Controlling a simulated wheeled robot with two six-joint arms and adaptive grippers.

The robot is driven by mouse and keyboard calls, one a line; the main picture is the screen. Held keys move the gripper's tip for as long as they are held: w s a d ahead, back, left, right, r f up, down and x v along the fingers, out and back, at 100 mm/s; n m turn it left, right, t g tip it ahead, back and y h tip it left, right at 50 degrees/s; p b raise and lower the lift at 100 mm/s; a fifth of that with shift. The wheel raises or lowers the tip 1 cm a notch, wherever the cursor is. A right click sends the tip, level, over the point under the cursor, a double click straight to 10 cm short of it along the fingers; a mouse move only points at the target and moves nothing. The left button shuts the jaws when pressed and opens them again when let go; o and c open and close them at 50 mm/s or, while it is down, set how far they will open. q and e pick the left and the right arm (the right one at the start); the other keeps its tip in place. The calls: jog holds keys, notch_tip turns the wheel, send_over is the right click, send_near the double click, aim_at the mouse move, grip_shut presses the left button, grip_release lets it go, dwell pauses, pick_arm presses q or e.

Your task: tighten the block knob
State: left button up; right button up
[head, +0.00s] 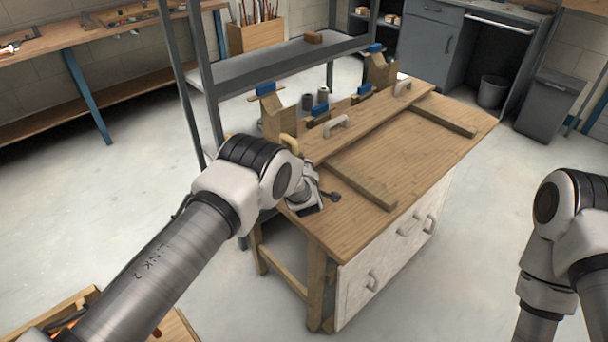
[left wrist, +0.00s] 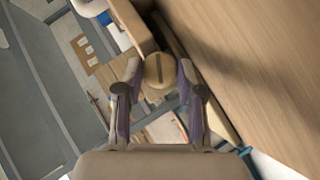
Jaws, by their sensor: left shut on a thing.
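A round tan block knob (left wrist: 159,72) with a dark slot across its face shows in the left wrist view. It sits by a wooden block edge (left wrist: 134,28). My left gripper (left wrist: 158,80) has one finger on each side of the knob and is shut on it. In the head view my left gripper (head: 308,196) is at the near left corner of the wooden workbench (head: 400,165), and the knob cannot be made out there. My right arm shows at the right edge; its gripper is out of the picture.
A long board (head: 365,122) with white handles lies along the bench, with wooden blocks bearing blue tops (head: 267,88) behind it. A loose wooden bar (head: 362,187) lies on the bench top. A grey metal shelf (head: 285,62) stands close behind. The bench's right side is clear.

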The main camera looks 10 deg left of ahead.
pick_arm(q)
jog(key=shift+m+g+b, duration=0.5)
jog(key=shift+g, duration=0.2)
jog(key=o, duration=0.9)
jog(key=shift+w, duration=0.1)
jog(key=v, duration=1.2)
jog(key=shift+d, duration=0.2)
